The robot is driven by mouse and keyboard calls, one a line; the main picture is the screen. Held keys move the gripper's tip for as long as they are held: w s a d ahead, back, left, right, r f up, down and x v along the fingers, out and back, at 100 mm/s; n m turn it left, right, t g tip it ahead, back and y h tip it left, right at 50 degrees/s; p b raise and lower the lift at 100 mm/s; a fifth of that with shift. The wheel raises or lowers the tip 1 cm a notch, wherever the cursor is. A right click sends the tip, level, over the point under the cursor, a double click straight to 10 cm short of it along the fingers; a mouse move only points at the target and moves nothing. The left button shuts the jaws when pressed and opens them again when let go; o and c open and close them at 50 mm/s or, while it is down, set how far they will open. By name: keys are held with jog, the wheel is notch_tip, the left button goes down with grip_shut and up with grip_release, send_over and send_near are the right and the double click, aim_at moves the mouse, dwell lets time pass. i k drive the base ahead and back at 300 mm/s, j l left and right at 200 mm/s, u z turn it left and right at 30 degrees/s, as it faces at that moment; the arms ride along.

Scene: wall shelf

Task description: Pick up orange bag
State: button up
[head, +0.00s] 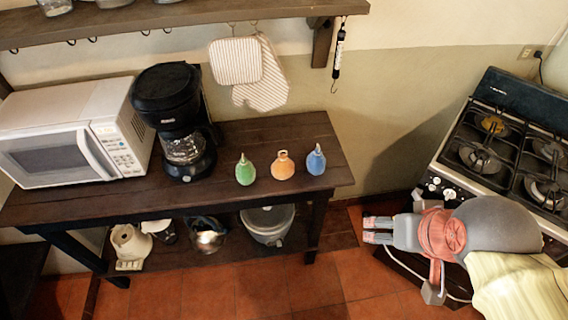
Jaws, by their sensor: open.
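The orange bag (283,166) is a small rounded pouch with a narrow looped top. It stands upright on the dark wooden table, in the middle of a row of three. A green bag (245,170) is to its left and a blue bag (316,160) to its right, with small gaps between. My gripper (378,230) is at the lower right in the head view, beyond the table's right end and apart from the bags. It is open and empty, with its fingers pointing left.
The dark table (335,178) also bears a black coffee maker (172,115) and a white microwave (70,135) on the left. A wall shelf (180,20) hangs above, with striped potholders (258,75). A gas stove (500,150) is at right. The tabletop right of the blue bag is clear.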

aim_at(283, 168)
jog(key=j+z, duration=0.35)
jog(key=j, duration=0.4)
jog(key=k+j+z, duration=0.1)
jog(key=j+z, duration=0.25)
jog(key=j, duration=0.4)
